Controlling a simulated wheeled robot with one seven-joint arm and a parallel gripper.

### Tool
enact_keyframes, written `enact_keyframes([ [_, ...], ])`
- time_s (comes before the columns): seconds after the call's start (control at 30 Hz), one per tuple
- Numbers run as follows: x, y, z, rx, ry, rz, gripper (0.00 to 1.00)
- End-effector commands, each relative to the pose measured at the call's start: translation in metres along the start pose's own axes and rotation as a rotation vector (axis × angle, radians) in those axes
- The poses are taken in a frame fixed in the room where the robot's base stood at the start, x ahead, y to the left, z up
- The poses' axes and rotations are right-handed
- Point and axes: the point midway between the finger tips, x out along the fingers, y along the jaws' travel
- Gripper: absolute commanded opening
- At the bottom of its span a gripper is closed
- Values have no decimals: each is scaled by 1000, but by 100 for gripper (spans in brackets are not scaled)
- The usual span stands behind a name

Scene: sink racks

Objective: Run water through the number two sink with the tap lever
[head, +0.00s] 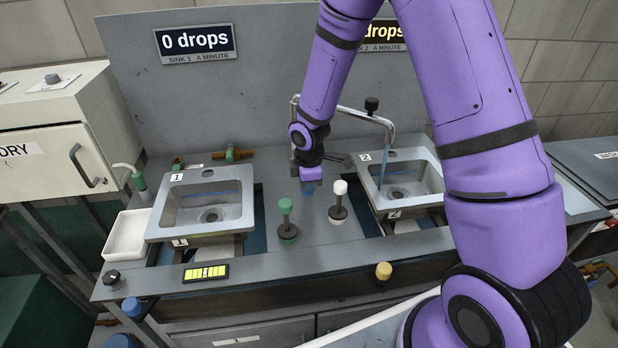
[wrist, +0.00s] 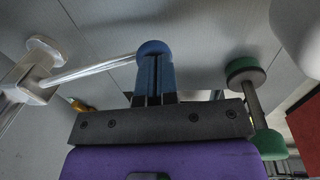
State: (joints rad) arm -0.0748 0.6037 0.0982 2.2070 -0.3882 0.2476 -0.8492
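The sink labelled 2 (head: 435,180) is set in the bench right of centre, partly hidden by my arm. A chrome tap pipe (head: 350,113) with a black knob (head: 371,104) arches to it. A thin bluish line drops from the spout to the basin; I cannot tell whether it is water. A dark lever-like bar (head: 336,157) lies just right of my gripper (head: 308,187), which points down left of the sink.
A green-topped post (head: 286,207) and a white-topped post (head: 338,188) stand in front of my gripper. Sink 1 (head: 160,226) is at the left, under a sign (head: 195,41) reading 0 drops. The second sign (head: 384,33) is partly hidden by my arm.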

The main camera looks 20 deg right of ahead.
Motion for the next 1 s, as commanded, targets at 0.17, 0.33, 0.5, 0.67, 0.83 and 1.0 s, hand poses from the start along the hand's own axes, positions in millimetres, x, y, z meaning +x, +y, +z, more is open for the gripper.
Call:
enact_keyframes([
  [0.17, 15, -2, 0, -2, -1, -4, 0],
  [0.33, 20, -4, 0, 0, -1, -6, 0],
  [0.5, 21, -5, 1, 0, -3, -9, 0],
  [0.67, 21, -6, 1, 0, -3, -10, 0],
  [0.83, 21, -6, 1, 0, -4, -11, 0],
  [1.0, 21, -6, 2, 0, -4, -12, 0],
])
